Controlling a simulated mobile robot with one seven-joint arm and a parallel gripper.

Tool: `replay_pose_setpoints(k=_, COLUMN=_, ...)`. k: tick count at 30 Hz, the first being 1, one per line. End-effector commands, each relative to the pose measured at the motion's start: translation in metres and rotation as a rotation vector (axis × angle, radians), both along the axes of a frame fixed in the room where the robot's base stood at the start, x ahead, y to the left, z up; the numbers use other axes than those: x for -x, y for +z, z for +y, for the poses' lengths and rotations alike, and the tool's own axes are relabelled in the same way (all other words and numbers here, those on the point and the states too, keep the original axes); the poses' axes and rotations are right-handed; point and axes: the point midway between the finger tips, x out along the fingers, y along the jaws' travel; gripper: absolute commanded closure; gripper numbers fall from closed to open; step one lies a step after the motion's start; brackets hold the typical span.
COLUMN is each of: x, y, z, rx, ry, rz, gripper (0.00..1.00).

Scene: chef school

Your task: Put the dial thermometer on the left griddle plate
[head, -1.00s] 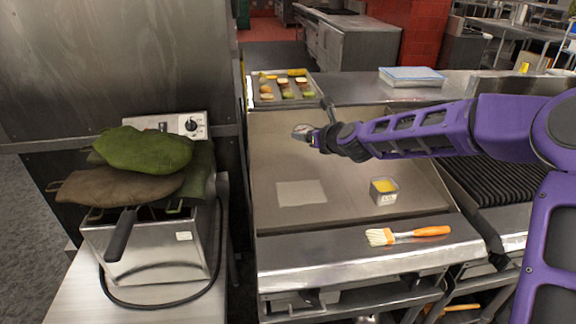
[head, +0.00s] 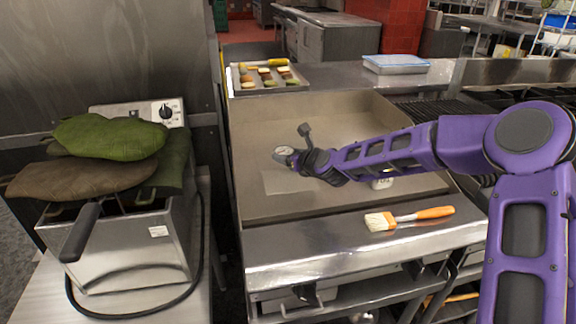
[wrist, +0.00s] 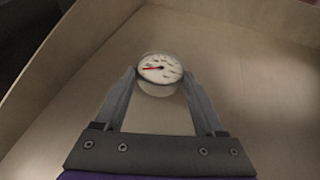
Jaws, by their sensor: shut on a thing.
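The dial thermometer (wrist: 160,68) has a round white face with a red needle. It sits between my fingertips in the wrist view, and its small face (head: 283,151) shows at the tip of my arm in the head view. My gripper (head: 292,155) is shut on it, over the left part of the flat griddle.
A small container (head: 382,182) stands on the griddle, partly hidden by my arm. A brush with an orange handle (head: 408,217) lies on the front ledge. A food tray (head: 268,78) is behind. A fryer with mitts (head: 110,140) stands left.

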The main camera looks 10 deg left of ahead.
Motion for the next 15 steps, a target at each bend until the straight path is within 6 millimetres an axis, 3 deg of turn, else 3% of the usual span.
replay_pose_setpoints(k=5, x=0.001, y=-0.028, z=0.001, rx=0.000, ry=0.001, rz=0.003, gripper=0.87)
replay_pose_setpoints(k=15, x=0.000, y=-0.031, z=0.000, rx=0.000, ry=0.001, rz=0.002, gripper=0.87)
